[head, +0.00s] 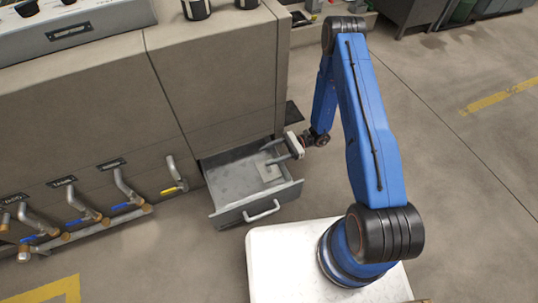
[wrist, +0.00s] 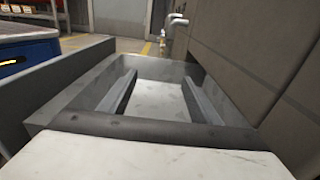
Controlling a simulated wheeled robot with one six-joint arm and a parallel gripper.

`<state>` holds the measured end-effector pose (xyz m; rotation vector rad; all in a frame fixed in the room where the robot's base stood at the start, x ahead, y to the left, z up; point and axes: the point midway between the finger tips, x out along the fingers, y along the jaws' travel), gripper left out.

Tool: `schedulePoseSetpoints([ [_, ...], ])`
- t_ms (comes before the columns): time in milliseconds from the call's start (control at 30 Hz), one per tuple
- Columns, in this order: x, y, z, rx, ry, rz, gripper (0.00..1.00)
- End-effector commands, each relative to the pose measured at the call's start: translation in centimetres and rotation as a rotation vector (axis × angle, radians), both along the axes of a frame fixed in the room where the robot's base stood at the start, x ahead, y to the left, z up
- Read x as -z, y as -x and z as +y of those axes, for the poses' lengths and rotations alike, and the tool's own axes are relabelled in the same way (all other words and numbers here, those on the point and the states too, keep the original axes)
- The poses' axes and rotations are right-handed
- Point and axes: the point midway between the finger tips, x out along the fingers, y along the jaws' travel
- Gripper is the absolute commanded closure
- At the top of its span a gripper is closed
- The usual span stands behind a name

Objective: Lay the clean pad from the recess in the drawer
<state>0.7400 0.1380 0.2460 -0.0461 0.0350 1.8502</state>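The grey drawer (head: 229,214) is pulled out of the cabinet, with a handle on its front. A small pale square (head: 269,173), which looks like the pad, lies flat on the drawer floor near its right side. My gripper (head: 265,154) reaches over the drawer from the right, its fingers spread just above and behind the pale square. In the wrist view the two fingers (wrist: 158,84) are wide apart with nothing gripped between them. A pale, mottled surface shows below them; I cannot tell pad from drawer floor there. The drawer walls (wrist: 62,92) rise around the fingers. I cannot make out a recess.
The cabinet (head: 215,85) stands behind and left of the drawer. Pipes with a yellow-handled valve (head: 174,188) stick out left of it. A dark ledge (head: 293,115) juts from the cabinet's right side. The floor at right is open.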

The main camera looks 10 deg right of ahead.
Motion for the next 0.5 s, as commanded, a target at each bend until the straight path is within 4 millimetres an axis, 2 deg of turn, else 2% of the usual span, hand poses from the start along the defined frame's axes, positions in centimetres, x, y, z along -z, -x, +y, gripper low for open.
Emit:
schedulePoseSetpoints([
  [233,-0.3,0.0,0.0,0.000,0.000,-0.001,0.43],
  [367,-1.4,-0.1,0.0,0.000,-0.001,-0.003,0.43],
  [500,-1.4,-0.8,-2.5,0.004,0.000,-0.001,0.43],
])
